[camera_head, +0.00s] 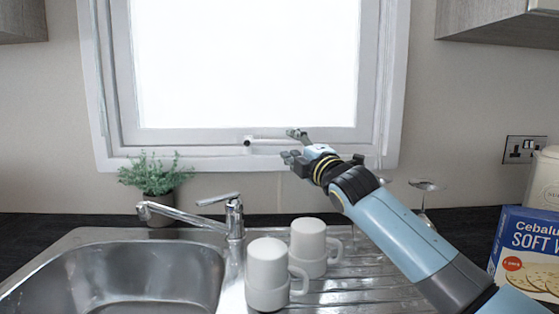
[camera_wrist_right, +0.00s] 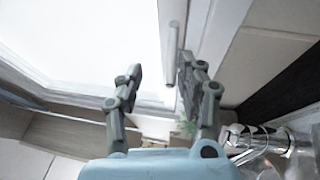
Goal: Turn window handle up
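The window handle (camera_head: 268,138) is a thin white bar with a dark pivot end, lying level along the bottom of the window frame (camera_head: 190,152). My right gripper (camera_head: 290,145) is at the handle's right end, with one finger above its line and one below. In the right wrist view, the handle (camera_wrist_right: 172,48) shows as a pale bar between the fingertips of the open right gripper (camera_wrist_right: 161,65), nearer the right finger. I cannot tell whether a finger touches it. My left gripper is out of view.
A tap (camera_head: 233,214) and a potted plant (camera_head: 155,174) stand below the window by the sink (camera_head: 130,248). White mugs (camera_head: 267,263) and glasses (camera_head: 426,185) stand near my right arm. A cracker box (camera_head: 525,250) is at the right. Wall cupboards (camera_head: 510,22) flank the window.

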